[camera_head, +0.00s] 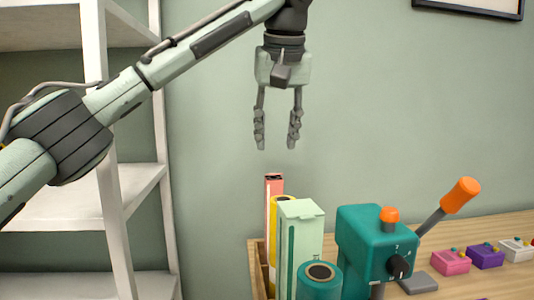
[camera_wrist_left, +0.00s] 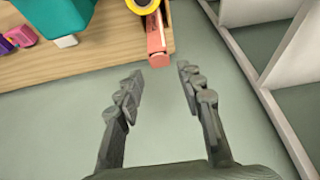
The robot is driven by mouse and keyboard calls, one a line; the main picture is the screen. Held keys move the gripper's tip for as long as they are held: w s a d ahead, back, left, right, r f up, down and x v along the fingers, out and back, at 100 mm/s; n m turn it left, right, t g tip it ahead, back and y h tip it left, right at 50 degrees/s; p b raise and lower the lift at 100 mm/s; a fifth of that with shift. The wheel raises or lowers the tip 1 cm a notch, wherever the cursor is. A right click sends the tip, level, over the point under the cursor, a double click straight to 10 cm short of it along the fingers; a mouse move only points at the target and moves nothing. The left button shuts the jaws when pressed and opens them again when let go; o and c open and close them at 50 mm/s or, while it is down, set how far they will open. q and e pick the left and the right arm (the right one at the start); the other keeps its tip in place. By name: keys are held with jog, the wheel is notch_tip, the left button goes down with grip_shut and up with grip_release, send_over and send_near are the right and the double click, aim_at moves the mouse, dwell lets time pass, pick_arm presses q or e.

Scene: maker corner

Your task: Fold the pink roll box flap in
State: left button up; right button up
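The pink roll box (camera_head: 274,184) stands at the far left of the row on the wooden table, partly hidden by a yellow roll. In the left wrist view the pink box (camera_wrist_left: 156,34) lies ahead, between and beyond the fingertips. A paler piece at its near end (camera_wrist_left: 158,58) may be the flap; its angle is hard to tell. My left gripper (camera_head: 276,140) points down above the pink box, fingers apart and empty, not touching it. It also shows open in the left wrist view (camera_wrist_left: 160,74). My right gripper is in neither view.
Beside the pink box stand a yellow roll (camera_head: 274,215), a pale green box (camera_head: 302,235) and a teal roll (camera_head: 319,286). A teal machine (camera_head: 370,245) with an orange-knobbed lever is to the right. White shelves (camera_head: 120,190) stand left. The air around the gripper is clear.

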aim_at(275, 180)
pick_arm(q)
jog(key=x, duration=0.7)
jog(key=shift+d, duration=0.25)
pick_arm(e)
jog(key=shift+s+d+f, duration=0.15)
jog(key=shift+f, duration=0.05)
pick_arm(q)
jog(key=shift+f, duration=0.1)
jog(key=c, duration=0.8)
jog(key=shift+s+f, duration=0.1)
jog(key=shift+c, duration=0.3)
jog(key=shift+s+f+t+b, duration=0.15)
jog(key=shift+f+t+b, duration=0.15)
jog(key=shift+t+b, duration=0.5)
jog(key=shift+r, duration=0.1)
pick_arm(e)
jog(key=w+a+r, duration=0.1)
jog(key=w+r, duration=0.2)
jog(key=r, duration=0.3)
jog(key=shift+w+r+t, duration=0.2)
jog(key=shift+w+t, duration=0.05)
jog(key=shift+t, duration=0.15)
